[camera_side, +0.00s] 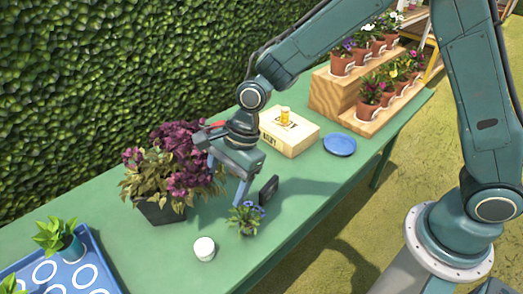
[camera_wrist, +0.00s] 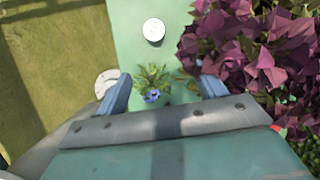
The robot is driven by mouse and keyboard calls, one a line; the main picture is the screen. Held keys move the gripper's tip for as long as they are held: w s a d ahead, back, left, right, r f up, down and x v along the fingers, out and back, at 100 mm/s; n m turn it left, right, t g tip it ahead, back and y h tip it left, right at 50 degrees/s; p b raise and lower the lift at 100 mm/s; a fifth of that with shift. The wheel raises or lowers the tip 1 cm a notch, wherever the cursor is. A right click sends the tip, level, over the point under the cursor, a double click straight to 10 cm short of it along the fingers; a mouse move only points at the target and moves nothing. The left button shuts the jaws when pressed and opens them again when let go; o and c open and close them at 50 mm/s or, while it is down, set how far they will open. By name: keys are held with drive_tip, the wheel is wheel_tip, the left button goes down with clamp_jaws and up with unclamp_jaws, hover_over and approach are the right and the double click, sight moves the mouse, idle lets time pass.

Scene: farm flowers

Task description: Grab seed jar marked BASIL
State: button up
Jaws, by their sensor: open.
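A small yellow jar (camera_side: 285,116) stands on a cream box (camera_side: 297,138); any marking on it is too small to read. A round white jar or lid (camera_side: 204,248) sits near the table's front edge, and it also shows in the wrist view (camera_wrist: 154,30); no name is readable on it. I cannot tell which is marked BASIL. My gripper (camera_side: 226,184) is open above the table, beside the purple plant. In the wrist view my gripper (camera_wrist: 165,91) has a small blue-flowered plant (camera_wrist: 152,82) showing between its fingers, with nothing held.
The large purple plant (camera_side: 178,155) stands close behind my gripper. A dark upright plaque (camera_side: 268,189) stands next to the blue-flowered plant. A blue plate (camera_side: 339,145) and wooden steps with potted flowers (camera_side: 332,97) are farther right. A blue tray (camera_side: 93,258) is at lower left.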

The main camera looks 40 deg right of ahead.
drive_tip(key=a+f, duration=0.1)
drive_tip(key=a+f+m, duration=0.1)
drive_tip(key=f, duration=0.1)
drive_tip(key=a+f+m, duration=0.1)
drive_tip(key=shift+a+f+g+y, duration=0.1)
drive_tip(key=shift+f+g+y, duration=0.15)
drive_tip(key=shift+g+y, duration=0.05)
drive_tip(key=shift+f, duration=0.1)
approach(204, 246)
drive_tip(key=shift+x, duration=2.5)
drive_tip(key=shift+x, duration=2.6)
